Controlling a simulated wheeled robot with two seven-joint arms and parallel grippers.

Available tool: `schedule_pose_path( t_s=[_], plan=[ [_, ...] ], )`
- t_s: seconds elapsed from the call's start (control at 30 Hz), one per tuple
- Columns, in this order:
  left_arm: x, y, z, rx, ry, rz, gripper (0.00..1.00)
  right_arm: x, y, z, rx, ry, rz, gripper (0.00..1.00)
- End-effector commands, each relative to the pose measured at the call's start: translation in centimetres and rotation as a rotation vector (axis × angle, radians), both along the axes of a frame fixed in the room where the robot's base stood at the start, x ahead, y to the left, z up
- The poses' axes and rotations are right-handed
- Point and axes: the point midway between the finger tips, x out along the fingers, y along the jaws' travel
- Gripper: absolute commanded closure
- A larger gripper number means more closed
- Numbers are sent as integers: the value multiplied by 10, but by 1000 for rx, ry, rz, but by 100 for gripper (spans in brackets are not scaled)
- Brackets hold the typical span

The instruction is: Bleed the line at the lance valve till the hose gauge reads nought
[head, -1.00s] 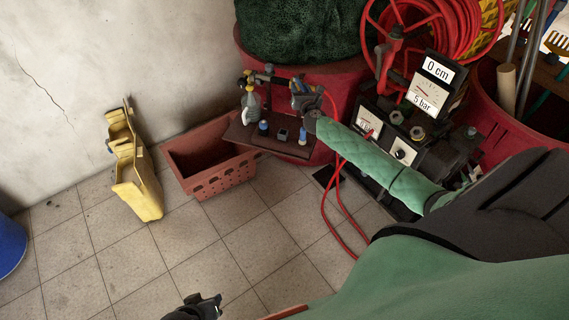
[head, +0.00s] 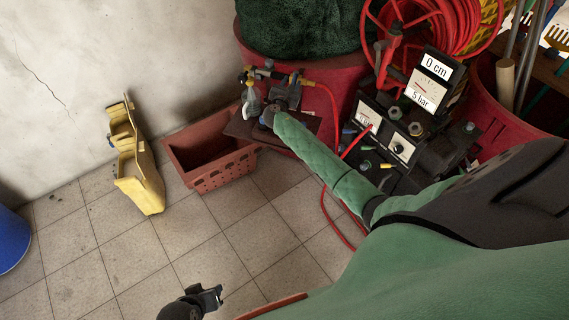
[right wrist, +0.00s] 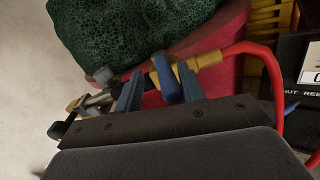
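The lance lies across the rear of a small dark shelf (head: 300,122); its yellow fitting (right wrist: 207,59) joins the red hose (right wrist: 240,48). A blue valve lever (right wrist: 166,82) hangs from the lance. My right gripper (right wrist: 159,78) has its blue fingers apart, one on each side of the lever. I cannot tell whether either finger touches it. In the head view the right gripper (head: 277,103) is partly hidden by its wrist. The 5 bar gauge (head: 425,95) stands above a smaller gauge (head: 367,120); their needles are too small to read. My left gripper (head: 208,298) is low in the head view, its opening unclear.
A 0 cm display (head: 436,67) tops the black equipment. A terracotta crate (head: 222,176) stands on the floor left of the shelf, beside a yellow object (head: 139,180). A red tub (head: 345,85) holding green netting stands behind the lance. The tiled floor in front is clear.

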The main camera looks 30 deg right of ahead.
Motion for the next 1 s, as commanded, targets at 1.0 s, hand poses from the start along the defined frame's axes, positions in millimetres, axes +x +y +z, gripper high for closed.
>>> schedule_pose_path(
  t_s=[1.0],
  plan=[
    [0, 0, -31, 0, 0, 0, 64, -92, 87, -39, 240, -76, -43, 61]
  ],
)
